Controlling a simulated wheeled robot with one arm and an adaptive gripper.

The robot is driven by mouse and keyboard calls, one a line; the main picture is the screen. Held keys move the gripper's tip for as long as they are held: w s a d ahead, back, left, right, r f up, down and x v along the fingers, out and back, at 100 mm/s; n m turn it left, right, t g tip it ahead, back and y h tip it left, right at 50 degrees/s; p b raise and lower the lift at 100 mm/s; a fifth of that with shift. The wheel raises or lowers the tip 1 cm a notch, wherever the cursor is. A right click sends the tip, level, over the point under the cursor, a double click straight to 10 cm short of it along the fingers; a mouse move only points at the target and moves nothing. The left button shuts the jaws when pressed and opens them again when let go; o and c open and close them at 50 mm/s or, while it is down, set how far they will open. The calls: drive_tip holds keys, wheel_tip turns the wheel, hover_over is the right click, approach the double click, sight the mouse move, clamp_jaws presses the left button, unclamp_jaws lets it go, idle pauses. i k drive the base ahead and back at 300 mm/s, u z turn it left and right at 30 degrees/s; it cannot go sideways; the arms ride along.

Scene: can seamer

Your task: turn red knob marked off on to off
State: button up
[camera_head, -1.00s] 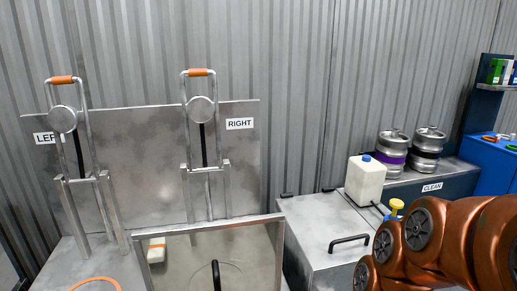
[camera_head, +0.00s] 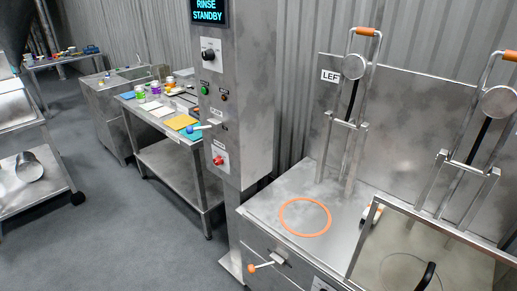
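A red knob (camera_head: 219,160) sits on a pale label plate low on the front of a tall grey metal control column (camera_head: 240,100). The plate's lettering is too small to read, and I cannot tell which way the knob points. My gripper is not in this view.
Above the knob are a blue-tipped lever (camera_head: 203,127), a green button (camera_head: 205,90), a black knob (camera_head: 208,55) and a screen reading "RINSE STANDBY" (camera_head: 208,11). An orange-tipped lever (camera_head: 262,266) juts out below right. A steel side table (camera_head: 175,160) stands behind left.

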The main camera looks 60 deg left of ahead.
sight(218, 160)
drive_tip(key=u, duration=2.2)
drive_tip(key=k, duration=0.55)
drive_tip(key=u, duration=0.5)
drive_tip(key=i, duration=1.4)
drive_tip(key=u, duration=0.25)
